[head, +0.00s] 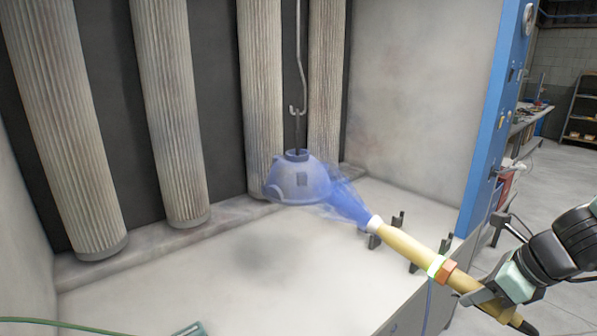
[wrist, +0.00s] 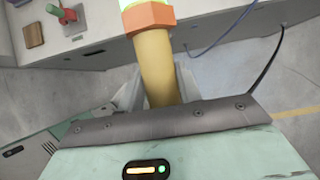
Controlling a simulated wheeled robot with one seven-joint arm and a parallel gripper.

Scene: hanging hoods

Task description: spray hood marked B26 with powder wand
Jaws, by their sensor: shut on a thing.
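A bluish-grey dome-shaped hood (head: 297,181) hangs from a long metal hook in front of the pleated filters. I cannot read any marking on it; a small darker square shows on its side. My gripper (head: 487,300) is shut on the powder wand (head: 408,250), a tan tube with a white tip and an orange collar. The wand points up and left at the hood. A blue powder cloud leaves its tip and reaches the hood's right side, with the tip apart from the hood. In the wrist view the wand (wrist: 160,70) runs up from between the fingers.
Tall pleated filters (head: 170,110) line the dark back wall. Dark wand rests (head: 398,222) stand on the booth's right ledge. A blue panel (head: 497,120) edges the booth at right. A hose hangs below the wand. The pale booth floor (head: 230,270) is mostly clear.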

